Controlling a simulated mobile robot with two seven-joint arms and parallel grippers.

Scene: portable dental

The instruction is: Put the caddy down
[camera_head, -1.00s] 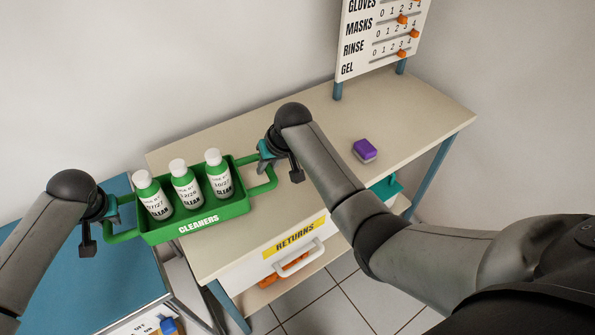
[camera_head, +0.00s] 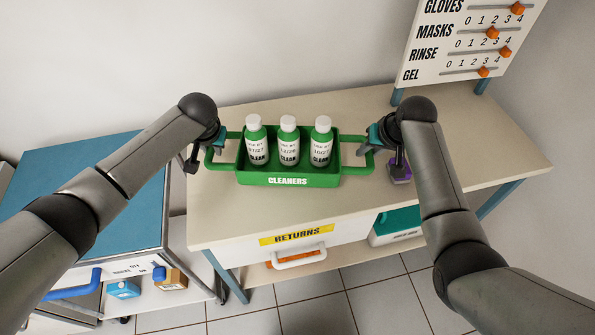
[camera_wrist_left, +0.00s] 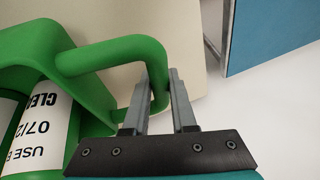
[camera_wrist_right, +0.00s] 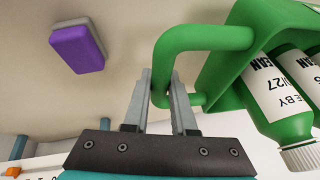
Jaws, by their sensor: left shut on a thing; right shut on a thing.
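The green caddy (camera_head: 288,181), labelled CLEANERS, is level over the beige table in the head view. It holds three green bottles with white caps, such as the middle bottle (camera_head: 288,140). My left gripper (camera_head: 212,145) is shut on the caddy's left handle, also seen in the left wrist view (camera_wrist_left: 155,90). My right gripper (camera_head: 378,140) is shut on the right handle, also seen in the right wrist view (camera_wrist_right: 162,92). I cannot tell whether the caddy's underside touches the tabletop.
The beige table (camera_head: 480,165) has free room to the right. A purple block (camera_head: 399,170) lies there, partly behind my right gripper; it shows clearly in the right wrist view (camera_wrist_right: 77,47). A drawer marked RETURNS (camera_head: 296,236) is in front. A blue-topped cart (camera_head: 130,215) stands left. A slider board (camera_head: 465,45) stands behind.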

